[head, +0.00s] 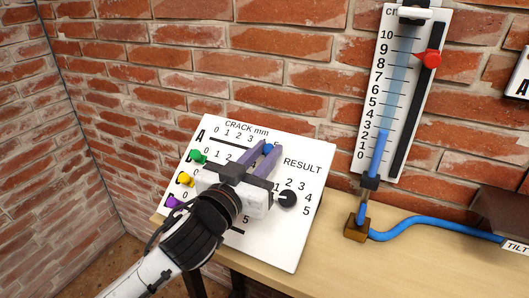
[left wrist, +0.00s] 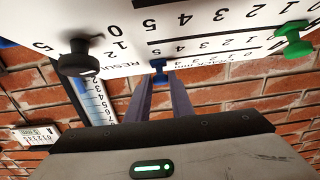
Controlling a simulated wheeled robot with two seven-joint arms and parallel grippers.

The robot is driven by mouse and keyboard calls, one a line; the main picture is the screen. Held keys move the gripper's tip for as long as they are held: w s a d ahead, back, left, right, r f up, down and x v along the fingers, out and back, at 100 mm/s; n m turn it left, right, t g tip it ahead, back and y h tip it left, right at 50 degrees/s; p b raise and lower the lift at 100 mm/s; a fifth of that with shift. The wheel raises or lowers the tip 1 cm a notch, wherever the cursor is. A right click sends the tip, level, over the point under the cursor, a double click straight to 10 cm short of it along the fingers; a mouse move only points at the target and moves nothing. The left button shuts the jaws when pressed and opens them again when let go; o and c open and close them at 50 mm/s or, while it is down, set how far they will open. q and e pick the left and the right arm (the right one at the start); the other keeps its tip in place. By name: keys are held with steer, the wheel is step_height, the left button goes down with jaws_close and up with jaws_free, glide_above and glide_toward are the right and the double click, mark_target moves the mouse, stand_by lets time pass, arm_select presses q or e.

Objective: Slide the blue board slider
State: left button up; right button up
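The blue board slider (head: 268,148) is a small blue knob at the right part of the top row, row A, on the tilted white board (head: 300,235). In the left wrist view the blue slider (left wrist: 158,65) sits between my fingertips. My left gripper (head: 267,146) reaches over the board from below with its purple-grey fingers close together around the knob; it looks shut on it. The left wrist view also shows my left gripper (left wrist: 160,76). The gripper hides the middle of the board's lower rows. My right gripper is not in view.
Green (head: 198,156), yellow (head: 186,179) and purple (head: 173,202) knobs stand at the board's left side. A black knob (head: 287,199) is by the RESULT scale. A cm gauge (head: 402,90) with a red pointer (head: 429,58) hangs on the brick wall. A blue hose (head: 430,226) crosses the table.

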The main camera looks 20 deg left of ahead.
arm_select(q)
steer(key=o, duration=0.3)
steer(key=shift+d, duration=0.25)
steer(key=shift+o, duration=0.2)
steer(key=shift+s+a, duration=0.1)
steer(key=shift+s, duration=0.05)
steer(key=shift+s, duration=0.35)
steer(key=s+p, duration=0.2)
steer(key=s, duration=0.7)
steer(key=shift+s+a+p, duration=0.2)
steer(key=shift+a+p, duration=0.2)
